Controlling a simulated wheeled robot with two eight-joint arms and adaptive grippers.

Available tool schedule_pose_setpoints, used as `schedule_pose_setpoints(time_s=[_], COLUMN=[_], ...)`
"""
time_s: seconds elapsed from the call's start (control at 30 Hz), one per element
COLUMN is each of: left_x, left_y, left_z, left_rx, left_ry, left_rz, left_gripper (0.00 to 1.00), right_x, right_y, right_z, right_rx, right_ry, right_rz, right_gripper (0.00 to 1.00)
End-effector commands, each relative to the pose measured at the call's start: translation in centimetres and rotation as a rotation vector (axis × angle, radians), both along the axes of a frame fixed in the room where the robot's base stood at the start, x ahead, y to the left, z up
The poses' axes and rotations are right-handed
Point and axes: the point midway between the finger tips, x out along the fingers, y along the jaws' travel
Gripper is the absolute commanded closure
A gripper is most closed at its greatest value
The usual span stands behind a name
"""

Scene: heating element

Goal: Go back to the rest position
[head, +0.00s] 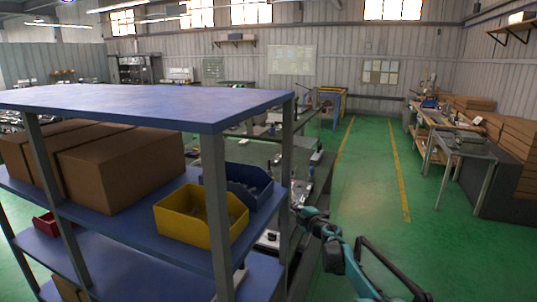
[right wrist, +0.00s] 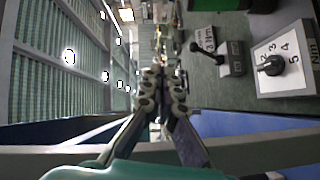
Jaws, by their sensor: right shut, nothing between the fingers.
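My right gripper (head: 300,212) is at the end of the teal arm that comes in from the lower right in the head view. It is just right of the shelf's front post, in front of the workbench. In the right wrist view its two fingers (right wrist: 163,80) come together at the tips, shut with nothing between them. That view is turned on its side. A white panel with a black knob (right wrist: 271,66) and a small lever device (right wrist: 208,52) show to the right, apart from the fingers. My left gripper is not in view.
A blue shelf rack (head: 240,103) fills the left, close to my right arm. It holds cardboard boxes (head: 125,170), a yellow bin (head: 201,222) and a blue bin (head: 262,190). A workbench (head: 325,160) stands behind. Green floor (head: 365,190) is clear to the right, up to side tables (head: 460,143).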

Motion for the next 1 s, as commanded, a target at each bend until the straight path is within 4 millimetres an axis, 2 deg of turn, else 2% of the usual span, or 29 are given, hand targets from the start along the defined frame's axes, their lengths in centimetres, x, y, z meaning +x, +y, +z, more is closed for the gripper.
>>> schedule_pose_setpoints(time_s=[0.23,0.37,0.5,0.6,0.67,0.77,0.87,1.0], left_x=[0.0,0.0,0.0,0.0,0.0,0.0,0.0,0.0], left_y=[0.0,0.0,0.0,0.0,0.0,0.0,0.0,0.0], left_z=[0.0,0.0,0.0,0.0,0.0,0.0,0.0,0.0], left_rx=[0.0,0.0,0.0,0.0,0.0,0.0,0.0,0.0], left_ry=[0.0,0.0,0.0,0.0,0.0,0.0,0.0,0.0], left_rz=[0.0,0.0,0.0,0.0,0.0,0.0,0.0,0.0], left_gripper=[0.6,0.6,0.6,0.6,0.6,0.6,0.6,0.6], right_x=[-1.7,-3.7,-7.9,-12.1,-14.9,-20.0,-25.6,-34.1], right_y=[-2.4,-4.4,-7.7,-10.3,-11.7,-13.6,-15.0,-15.6], right_z=[6.3,10.3,14.7,16.5,16.9,16.5,14.8,10.6], right_rx=[0.114,0.203,0.339,0.442,0.502,0.597,0.685,0.795], right_ry=[-0.02,-0.02,0.005,0.05,0.086,0.163,0.261,0.428], right_rz=[-0.123,-0.221,-0.375,-0.495,-0.566,-0.677,-0.779,-0.903], right_gripper=[1.0,1.0,1.0,1.0,1.0,1.0,1.0,1.0])
